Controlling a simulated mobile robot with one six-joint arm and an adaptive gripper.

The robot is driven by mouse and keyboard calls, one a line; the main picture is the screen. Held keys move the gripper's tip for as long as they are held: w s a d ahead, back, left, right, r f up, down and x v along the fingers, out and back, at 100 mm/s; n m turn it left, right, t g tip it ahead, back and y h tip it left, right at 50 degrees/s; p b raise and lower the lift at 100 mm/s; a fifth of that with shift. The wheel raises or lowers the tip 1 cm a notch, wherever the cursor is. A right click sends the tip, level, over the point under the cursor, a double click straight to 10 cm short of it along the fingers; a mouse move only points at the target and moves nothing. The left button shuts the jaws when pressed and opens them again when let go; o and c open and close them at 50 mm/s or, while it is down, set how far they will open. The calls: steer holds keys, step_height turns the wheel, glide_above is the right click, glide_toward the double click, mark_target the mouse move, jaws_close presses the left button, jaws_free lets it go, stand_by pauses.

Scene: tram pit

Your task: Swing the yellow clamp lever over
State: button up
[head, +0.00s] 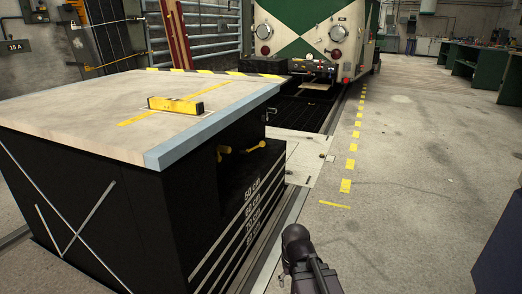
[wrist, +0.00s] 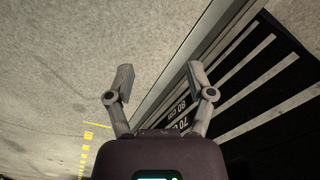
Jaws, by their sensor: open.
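A yellow lever-like part (head: 241,150) sits in a recess on the dark side of the workbench, just below the top's right corner. My gripper (wrist: 160,72) is open and empty in the wrist view, over concrete floor and the bench's striped, numbered side. The lever does not show in the wrist view. My arm shows at the bottom centre of the head view, right of the bench and well apart from the lever.
The workbench (head: 75,120) has a light top with a blue-grey edge. A yellow spirit level (head: 175,106) lies on it. A green and cream tram (head: 310,35) stands behind, over a dark pit (head: 300,113). The concrete floor (head: 420,160) at right is clear.

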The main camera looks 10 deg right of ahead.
steer(key=shift+r+p, duration=0.4)
steer(key=shift+r, duration=0.05)
steer(key=c, duration=0.7)
step_height(320, 180, up, 14)
steer(key=p, duration=1.3)
steer(key=shift+w+f+p, duration=0.1)
steer(key=shift+f+p, duration=0.05)
steer(key=shift+p, duration=0.25)
jaws_close()
